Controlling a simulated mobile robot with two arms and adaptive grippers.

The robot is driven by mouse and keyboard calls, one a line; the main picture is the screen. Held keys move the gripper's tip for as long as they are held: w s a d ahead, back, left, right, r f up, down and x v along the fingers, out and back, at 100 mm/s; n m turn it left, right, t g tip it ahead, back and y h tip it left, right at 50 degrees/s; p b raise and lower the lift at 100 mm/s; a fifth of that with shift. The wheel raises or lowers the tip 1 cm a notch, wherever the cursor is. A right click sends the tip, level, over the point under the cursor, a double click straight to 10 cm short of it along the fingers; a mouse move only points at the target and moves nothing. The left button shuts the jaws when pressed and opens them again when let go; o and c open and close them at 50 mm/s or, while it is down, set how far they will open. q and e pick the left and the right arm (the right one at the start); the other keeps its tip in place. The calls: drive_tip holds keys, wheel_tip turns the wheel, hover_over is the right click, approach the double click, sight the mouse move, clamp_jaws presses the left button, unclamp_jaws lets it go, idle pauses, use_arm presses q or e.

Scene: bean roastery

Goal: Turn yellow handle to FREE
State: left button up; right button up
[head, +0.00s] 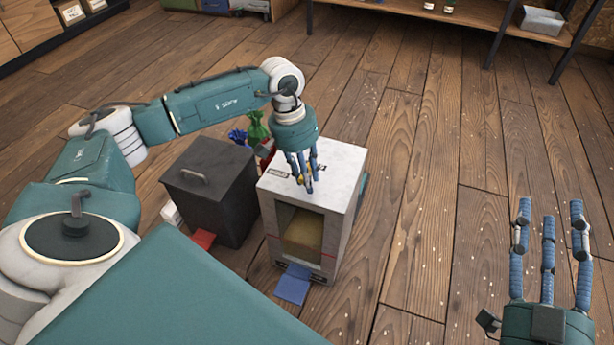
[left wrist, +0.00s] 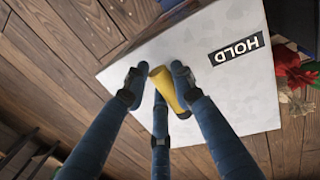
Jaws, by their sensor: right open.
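The yellow handle (left wrist: 168,90) stands on the top face of a white box (head: 340,165). In the left wrist view it lies between the blue fingers of my left gripper (left wrist: 157,80), which close in on it from both sides and below. In the head view my left gripper (head: 303,182) points down onto the box top, and only small bits of yellow show between its fingers. A black HOLD label (left wrist: 233,49) is on the box top beside the handle. No FREE label can be read. My right gripper (head: 548,215) is open and empty over the floor, at the lower right.
A dark lidded bin (head: 208,190) stands close left of the box. The box has a front opening with a tan block (head: 303,232) and a blue flap (head: 293,284) below. Green and blue items (head: 256,130) are behind. The floor to the right is free.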

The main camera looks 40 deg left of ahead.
use_arm(q)
drive_tip(key=o, duration=0.4)
drive_tip(key=shift+s, duration=0.15)
drive_tip(key=shift+r, duration=0.1)
wheel_tip(320, 180, up, 12)
drive_tip(key=a, duration=0.2)
drive_tip(key=shift+s+a+f, duration=0.2)
drive_tip(key=shift+f, duration=0.05)
